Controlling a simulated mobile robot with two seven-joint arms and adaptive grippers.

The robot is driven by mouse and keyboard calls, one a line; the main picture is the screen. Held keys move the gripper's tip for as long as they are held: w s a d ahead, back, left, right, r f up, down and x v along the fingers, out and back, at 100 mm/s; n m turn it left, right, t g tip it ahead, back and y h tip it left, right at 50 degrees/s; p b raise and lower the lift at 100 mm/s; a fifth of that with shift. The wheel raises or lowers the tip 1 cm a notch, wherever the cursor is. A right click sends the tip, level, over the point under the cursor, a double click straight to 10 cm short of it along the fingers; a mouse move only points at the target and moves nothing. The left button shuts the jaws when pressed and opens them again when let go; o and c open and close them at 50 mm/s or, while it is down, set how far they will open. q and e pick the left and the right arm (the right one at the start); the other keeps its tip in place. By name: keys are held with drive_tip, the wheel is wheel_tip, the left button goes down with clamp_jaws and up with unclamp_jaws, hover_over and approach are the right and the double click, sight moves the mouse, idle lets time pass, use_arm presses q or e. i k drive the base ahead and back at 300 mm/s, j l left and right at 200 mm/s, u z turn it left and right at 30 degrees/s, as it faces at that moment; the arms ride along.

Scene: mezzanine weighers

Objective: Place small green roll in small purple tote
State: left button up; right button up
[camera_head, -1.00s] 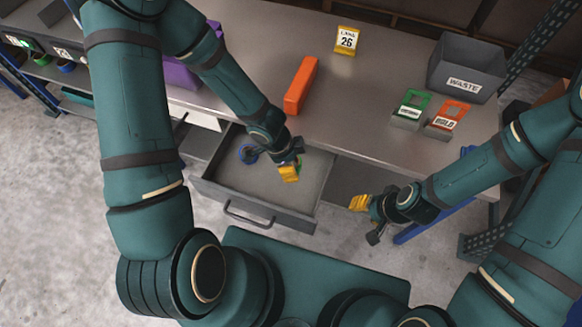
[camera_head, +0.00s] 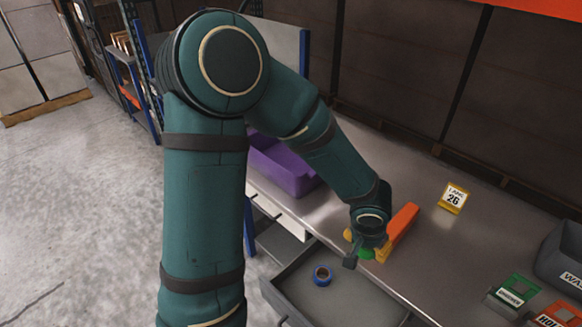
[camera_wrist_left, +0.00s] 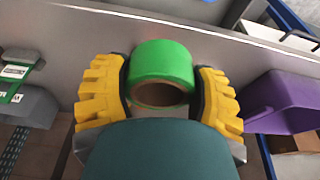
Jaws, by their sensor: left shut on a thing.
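My left gripper (camera_wrist_left: 160,98) is shut on the small green roll (camera_wrist_left: 162,62), which sits between its yellow fingers in the left wrist view. In the head view the green roll (camera_head: 367,253) shows only in part beneath the left gripper (camera_head: 368,246), above the open drawer's far edge and the bench front. The small purple tote (camera_head: 285,165) stands on the bench to the left, partly hidden by my left arm. It also shows at the right of the left wrist view (camera_wrist_left: 283,102). My right gripper is out of view.
An open grey drawer (camera_head: 280,298) holds a blue roll (camera_head: 321,274). An orange block (camera_head: 404,224) lies on the bench (camera_head: 465,245) close beside the left gripper. A yellow lane sign (camera_head: 454,197), a green card holder (camera_head: 513,291) and a grey waste bin (camera_head: 565,250) stand further right.

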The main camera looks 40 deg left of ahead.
sight(285, 162)
drive_tip(key=i+j+z, duration=0.1)
drive_tip(key=j+z, duration=0.2)
drive_tip(key=j, duration=1.35)
drive_tip(key=k+j+z, duration=0.1)
drive_tip(key=j+z, duration=0.2)
drive_tip(key=j, duration=1.35)
